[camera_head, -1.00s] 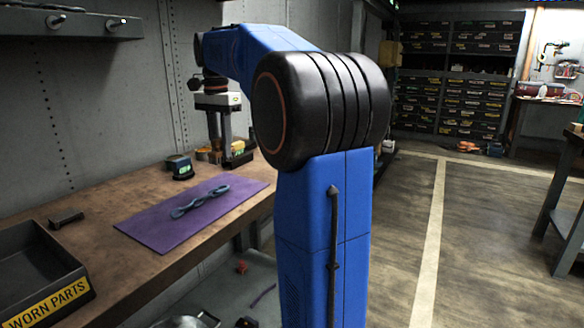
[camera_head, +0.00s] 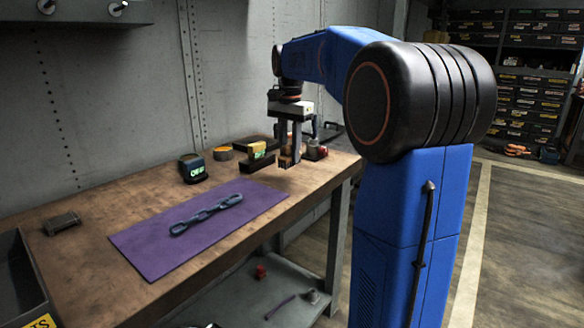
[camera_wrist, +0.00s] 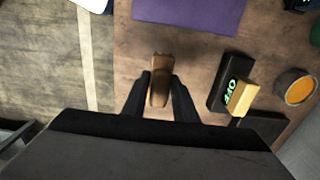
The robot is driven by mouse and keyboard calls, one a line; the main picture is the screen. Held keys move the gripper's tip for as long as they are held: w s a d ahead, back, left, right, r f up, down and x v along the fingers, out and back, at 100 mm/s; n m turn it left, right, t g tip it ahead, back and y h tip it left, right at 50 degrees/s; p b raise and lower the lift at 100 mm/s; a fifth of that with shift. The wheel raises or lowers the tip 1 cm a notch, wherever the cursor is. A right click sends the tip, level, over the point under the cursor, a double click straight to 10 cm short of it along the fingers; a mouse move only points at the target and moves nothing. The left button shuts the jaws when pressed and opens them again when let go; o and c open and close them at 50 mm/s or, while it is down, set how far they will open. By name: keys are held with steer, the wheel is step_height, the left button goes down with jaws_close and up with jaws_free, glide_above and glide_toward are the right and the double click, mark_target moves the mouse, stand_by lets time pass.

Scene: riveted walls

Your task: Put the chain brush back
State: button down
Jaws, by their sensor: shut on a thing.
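My gripper (camera_head: 290,145) is shut on the chain brush (camera_wrist: 160,82), a brown narrow block between the two dark fingers in the wrist view. In the head view the brush (camera_head: 286,163) shows as a small brown piece below the fingers, low over the right part of the wooden bench (camera_head: 110,205). I cannot tell if it touches the bench. A blue-grey chain (camera_head: 206,214) lies on a purple mat (camera_head: 160,250) left of the gripper.
Beside the gripper stand a black block with a yellow part (camera_head: 257,150), an orange-yellow roll (camera_head: 223,153) and a dark device with a green display (camera_head: 193,169). Small reddish items (camera_head: 316,151) stand just right of the gripper. A dark tray (camera_head: 20,285) is at left.

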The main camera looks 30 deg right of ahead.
mark_target(289, 166)
steer(key=shift+a+f, duration=0.1)
steer(key=shift+f, duration=2.3)
steer(key=shift+f, duration=0.1)
steer(key=c, duration=1.4)
jaws_free()
step_height(289, 166, up, 12)
steer(key=shift+r, duration=0.1)
steer(key=shift+s, duration=0.1)
